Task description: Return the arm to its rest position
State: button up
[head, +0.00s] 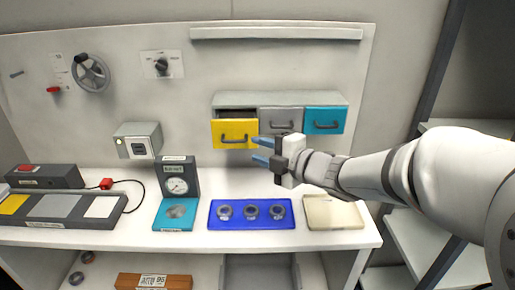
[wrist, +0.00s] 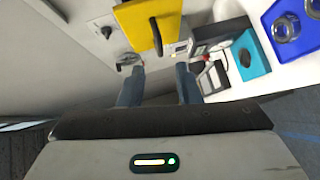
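My gripper (head: 262,151) is raised in the air in front of the drawer unit, pointing left, with the arm reaching in from the right. Its two blue fingers are apart with nothing between them. The wrist view also shows the fingers of my gripper (wrist: 160,80) spread and empty. The yellow drawer (head: 235,132) stands pulled out, with a dark gap above its front. It also shows in the wrist view (wrist: 135,22), beyond the fingertips. I cannot tell whether a finger touches a drawer front.
The grey drawer (head: 279,114) and teal drawer (head: 324,120) look shut. Below are a blue tray (head: 251,222) with three round parts, a beige pad (head: 333,213), and a gauge (head: 177,184) behind a teal plate (head: 174,224). Shelves (head: 440,240) stand at the right.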

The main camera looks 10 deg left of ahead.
jog(key=shift+d, duration=0.1)
jog(key=s+d+f+m+t+h, duration=0.1)
jog(key=d+f+m+h, duration=0.1)
jog(key=d+m+h, duration=0.55)
jog(key=d+f+m+h, duration=0.2)
jog(key=d+m+h, duration=0.3)
jog(key=d+m, duration=0.45)
jog(key=s+d+f+m+g, duration=0.1)
jog(key=s+f+m+g, duration=0.2)
jog(key=s, duration=0.6)
jog(key=s+d+f+m+g, duration=0.1)
jog(key=s+f+m+g, duration=0.3)
jog(key=s, duration=0.5)
jog(key=m+g, duration=0.1)
jog(key=m, duration=0.1)
jog(key=shift+s+d+m, duration=0.3)
jog(key=shift+m, duration=0.1)
jog(key=shift+r, duration=0.1)
